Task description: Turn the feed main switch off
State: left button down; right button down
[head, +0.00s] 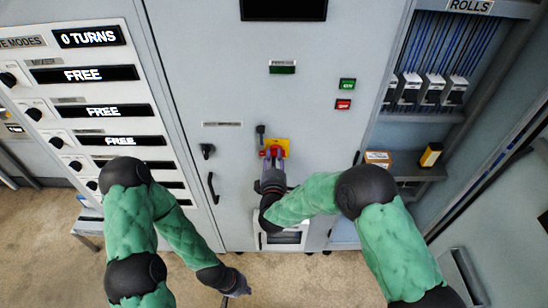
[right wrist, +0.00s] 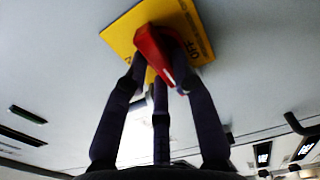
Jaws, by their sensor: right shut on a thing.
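The feed main switch is a red rotary handle (head: 274,151) on a yellow plate (head: 284,146) on the grey cabinet door. In the right wrist view the red handle (right wrist: 158,52) stands out from the yellow plate (right wrist: 122,38), with the lettering OFF beside it at the right. My right gripper (head: 272,160) is at the switch, its fingers (right wrist: 163,78) closed around the handle from both sides. The fingers and handle partly hide the plate's other markings. My left gripper (head: 241,289) hangs low near the floor, away from the switch; its fingers are too small to read.
A black door handle (head: 213,188) and a small black knob (head: 207,150) are left of the switch. A green button (head: 347,84) and a red button (head: 343,104) are above right. A mode panel (head: 85,80) stands left; a shelf (head: 410,170) with boxes is right.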

dwell(0.3)
jog(key=c, duration=1)
grip_release()
jog(key=shift+s, duration=0.1)
jog(key=s, duration=1.1)
jog(key=shift+s, duration=0.4)
